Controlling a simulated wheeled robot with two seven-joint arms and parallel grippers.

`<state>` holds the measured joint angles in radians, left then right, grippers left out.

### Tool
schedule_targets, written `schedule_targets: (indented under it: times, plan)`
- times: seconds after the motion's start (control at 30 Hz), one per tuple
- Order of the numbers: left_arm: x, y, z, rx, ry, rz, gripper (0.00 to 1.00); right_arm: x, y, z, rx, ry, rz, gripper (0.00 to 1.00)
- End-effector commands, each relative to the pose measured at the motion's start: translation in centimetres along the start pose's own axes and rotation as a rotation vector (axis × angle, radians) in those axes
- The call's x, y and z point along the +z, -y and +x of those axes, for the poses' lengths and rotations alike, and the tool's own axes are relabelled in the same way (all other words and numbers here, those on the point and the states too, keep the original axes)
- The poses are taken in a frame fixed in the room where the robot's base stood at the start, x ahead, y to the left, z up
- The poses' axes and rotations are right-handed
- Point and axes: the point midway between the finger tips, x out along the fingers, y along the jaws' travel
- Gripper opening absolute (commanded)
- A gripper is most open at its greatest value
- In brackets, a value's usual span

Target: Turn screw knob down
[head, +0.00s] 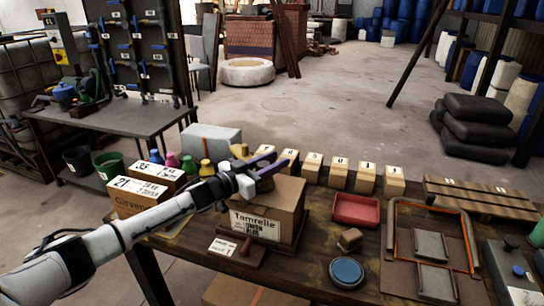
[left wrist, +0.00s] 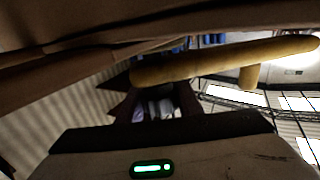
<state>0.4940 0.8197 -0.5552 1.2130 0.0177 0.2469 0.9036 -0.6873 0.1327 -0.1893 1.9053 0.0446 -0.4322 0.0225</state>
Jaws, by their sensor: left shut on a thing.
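My left gripper (head: 262,168) reaches in from the left, over the cardboard box marked Tamrelle (head: 262,222). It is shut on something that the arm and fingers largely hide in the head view. In the left wrist view a tan rod-shaped thing (left wrist: 225,62) lies across in front of the gripper, with a short stub below it; I take this as the held thing, though its contact with the jaws is unclear. I cannot make out a screw knob for certain. A round blue disc (head: 346,271) lies on the table. My right gripper is not in view.
Numbered wooden blocks (head: 338,176) line the table's back edge. A red tray (head: 356,210), an orange-edged frame (head: 392,232) and a machine with knobs (head: 510,242) stand to the right. Boxes marked 21 and 33 are left. The table (head: 300,265) has bare room in front.

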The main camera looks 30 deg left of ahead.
Motion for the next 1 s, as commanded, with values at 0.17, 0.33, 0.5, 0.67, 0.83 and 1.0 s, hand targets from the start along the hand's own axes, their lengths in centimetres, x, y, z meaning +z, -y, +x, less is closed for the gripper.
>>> schedule_targets:
  times: [0.17,0.33,0.5,0.67,0.83,1.0]
  plan:
    - [0.1,-0.2,-0.1,0.024,0.001,-0.002,0.10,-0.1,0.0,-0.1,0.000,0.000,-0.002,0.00]
    - [0.1,-0.2,-0.1,0.023,0.000,-0.002,0.10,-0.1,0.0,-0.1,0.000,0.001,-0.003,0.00]
    - [0.1,-0.2,-0.1,0.022,0.000,-0.002,0.51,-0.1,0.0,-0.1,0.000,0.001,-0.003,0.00]
    - [0.1,-0.1,-0.1,0.021,0.000,-0.001,0.51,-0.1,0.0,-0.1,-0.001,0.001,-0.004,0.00]
    - [0.1,-0.1,-0.2,0.020,0.001,-0.001,0.51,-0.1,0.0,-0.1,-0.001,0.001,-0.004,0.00]
    - [0.2,0.0,-1.7,0.020,0.003,-0.001,0.51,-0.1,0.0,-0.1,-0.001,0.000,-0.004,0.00]
